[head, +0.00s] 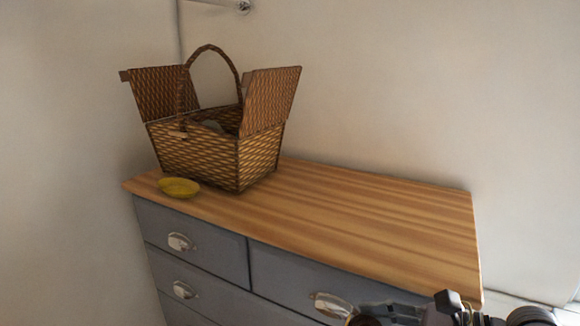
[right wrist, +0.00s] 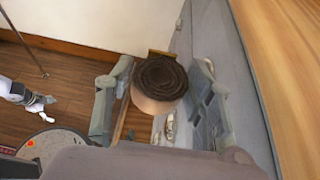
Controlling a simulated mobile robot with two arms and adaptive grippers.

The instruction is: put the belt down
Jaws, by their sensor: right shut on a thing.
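The belt (right wrist: 158,78) is a dark brown coil with a lighter tan side. In the right wrist view it sits between the two fingers of my right gripper (right wrist: 158,104), which is shut on it. The wooden dresser top (head: 370,215) is beside and above the held belt.
An open wicker basket (head: 205,160) with raised lids stands at the dresser's left end. The middle and right of the top are clear. Walls close off the back and left. Metal drawer handles (head: 180,242) stick out in front.

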